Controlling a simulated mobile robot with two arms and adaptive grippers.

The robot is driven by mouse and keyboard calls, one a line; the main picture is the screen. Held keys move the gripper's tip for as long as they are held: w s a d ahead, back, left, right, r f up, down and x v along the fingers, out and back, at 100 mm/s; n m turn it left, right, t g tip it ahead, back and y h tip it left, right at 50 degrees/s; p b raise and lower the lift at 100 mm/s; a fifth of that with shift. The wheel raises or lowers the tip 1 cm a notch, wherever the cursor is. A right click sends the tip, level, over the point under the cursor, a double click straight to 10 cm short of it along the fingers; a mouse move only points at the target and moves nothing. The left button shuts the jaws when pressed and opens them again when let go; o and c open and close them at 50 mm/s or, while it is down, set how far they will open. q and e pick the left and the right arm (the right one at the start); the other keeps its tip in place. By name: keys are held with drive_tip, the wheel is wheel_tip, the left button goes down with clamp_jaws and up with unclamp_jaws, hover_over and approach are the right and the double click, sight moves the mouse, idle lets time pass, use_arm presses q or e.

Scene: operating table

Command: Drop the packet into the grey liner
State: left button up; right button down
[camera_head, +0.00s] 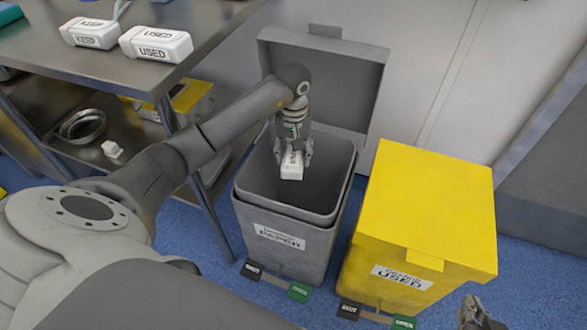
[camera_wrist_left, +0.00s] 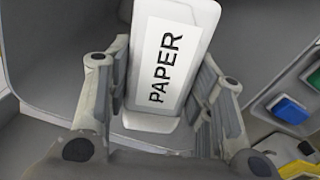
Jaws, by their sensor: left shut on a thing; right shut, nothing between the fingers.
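The packet (camera_head: 292,165) is a small white block with dark lettering, held over the open grey bin. In the left wrist view the packet (camera_wrist_left: 165,60) shows a label reading PAPER. My left gripper (camera_head: 293,155) is shut on the packet, with one finger on each side of it. The grey liner (camera_head: 335,190) sits inside the grey bin (camera_head: 285,250), which is labelled PAPER and has its lid (camera_head: 325,85) raised at the back. The packet is at the liner's mouth; I cannot tell its exact height. My right gripper (camera_head: 475,310) shows at the bottom right edge, shut and empty.
A yellow bin (camera_head: 425,210) labelled USED stands right of the grey bin, its lid closed. Dark and green pedals (camera_head: 299,291) lie in front of the bins. A metal table (camera_head: 95,65) at left carries white boxes marked KEEP (camera_head: 87,32) and USED (camera_head: 155,44).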

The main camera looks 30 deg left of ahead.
use_arm(q)
drive_tip(key=o, duration=1.1)
wheel_tip(320, 180, up, 8)
drive_tip(key=shift+f, duration=0.25)
drive_tip(key=shift+s, duration=0.15)
